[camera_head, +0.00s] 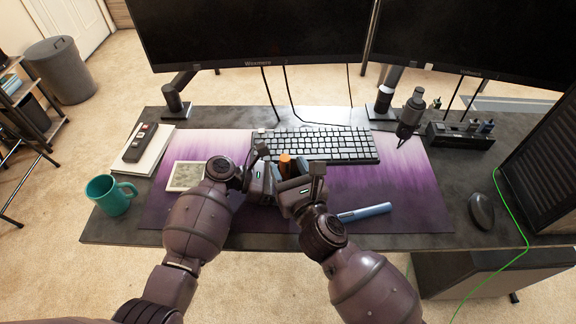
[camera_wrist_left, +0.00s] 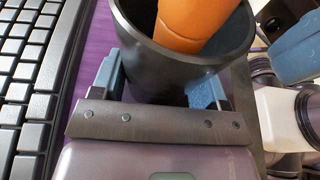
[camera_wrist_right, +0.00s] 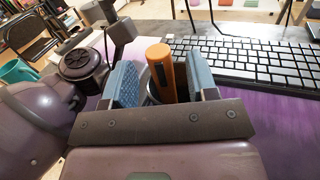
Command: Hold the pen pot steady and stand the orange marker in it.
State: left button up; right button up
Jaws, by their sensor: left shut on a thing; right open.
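The dark pen pot (camera_wrist_left: 176,72) stands upright between the fingers of my left gripper (camera_wrist_left: 160,88), which is shut on it. In the head view the pot is mostly hidden by the grippers. The orange marker (camera_wrist_right: 160,68) stands in the pot, leaning a little; it also shows in the left wrist view (camera_wrist_left: 190,22) and the head view (camera_head: 285,164). Its lower end is hidden inside the pot. My right gripper (camera_wrist_right: 163,80) is open, with a finger on each side of the marker and gaps visible at its sides. In the head view my right gripper (camera_head: 300,180) faces the left one.
The keyboard (camera_head: 315,145) lies just behind the grippers on the purple mat (camera_head: 420,195). A light blue stick (camera_head: 364,212) lies right of my right gripper. A teal mug (camera_head: 110,195) stands at left, a mouse (camera_head: 481,210) at right. A microphone (camera_head: 411,112) stands behind.

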jog(key=v, duration=1.1)
jog(key=shift+s, duration=0.1)
dwell(0.4)
pick_arm(q)
jog(key=o, duration=0.8)
jog(key=shift+a, duration=0.15)
